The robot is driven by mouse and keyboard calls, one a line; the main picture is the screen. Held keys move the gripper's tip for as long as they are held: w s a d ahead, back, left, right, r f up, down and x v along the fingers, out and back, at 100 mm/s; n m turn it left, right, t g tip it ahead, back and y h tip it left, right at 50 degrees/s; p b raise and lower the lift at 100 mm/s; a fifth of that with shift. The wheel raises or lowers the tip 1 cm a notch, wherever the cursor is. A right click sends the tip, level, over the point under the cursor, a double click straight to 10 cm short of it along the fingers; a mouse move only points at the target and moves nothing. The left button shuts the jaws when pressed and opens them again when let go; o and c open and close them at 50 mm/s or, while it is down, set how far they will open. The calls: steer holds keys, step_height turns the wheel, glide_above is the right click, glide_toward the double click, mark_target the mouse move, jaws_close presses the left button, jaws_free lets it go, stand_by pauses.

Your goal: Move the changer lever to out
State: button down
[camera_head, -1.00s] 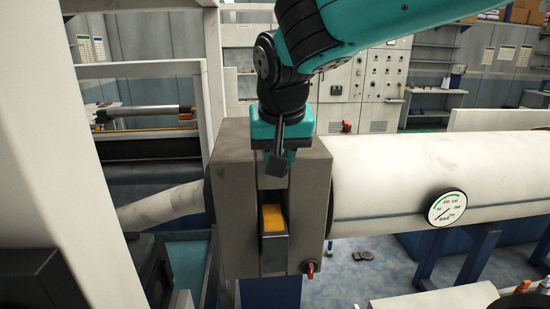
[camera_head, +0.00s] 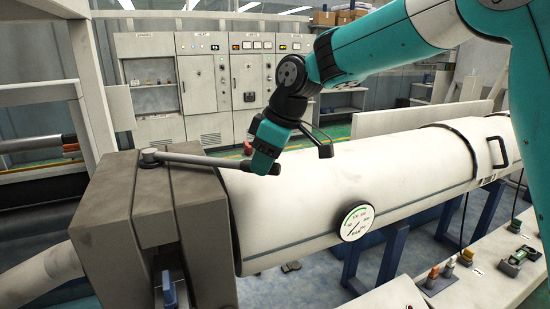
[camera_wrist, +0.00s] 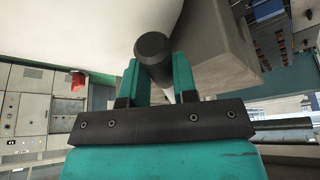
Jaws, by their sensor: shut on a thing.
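The changer lever (camera_head: 205,160) is a slim grey bar with a dark round end. In the head view it runs from a pivot (camera_head: 150,157) on top of the grey changer housing (camera_head: 125,205) to the right, over the white barrel. My gripper (camera_head: 266,168) is at the lever's far end. In the wrist view the lever's dark end (camera_wrist: 153,46) sits between the two teal fingers of my gripper (camera_wrist: 157,78), which are shut on it. The fingers partly hide the lever's end in the head view.
A white barrel (camera_head: 300,205) with a round pressure gauge (camera_head: 356,222) extends right from the housing. A white bench (camera_head: 480,285) with small controls is at the lower right. Grey control cabinets (camera_head: 215,85) stand behind. A white frame post (camera_head: 95,125) rises at the left.

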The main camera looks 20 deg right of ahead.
steer(key=shift+n, duration=0.9)
steer(key=shift+w+d+r+p, duration=0.1)
steer(key=shift+w+d+p, duration=0.2)
steer(key=shift+w, duration=0.35)
steer(key=shift+w+d+f+p, duration=0.15)
steer(key=shift+w+d, duration=0.1)
steer(key=shift+w, duration=0.4)
steer(key=shift+w+d+r+p, duration=0.15)
steer(key=shift+w+d+p, duration=0.15)
steer(key=shift+w, duration=0.35)
steer(key=c, duration=0.9)
jaws_free()
steer(key=shift+g, duration=0.3)
steer(key=p+v, duration=0.3)
steer(key=v, duration=1.4)
steer(key=shift+d+p, duration=0.3)
steer(key=shift+d, duration=0.05)
steer(key=shift+s, duration=0.1)
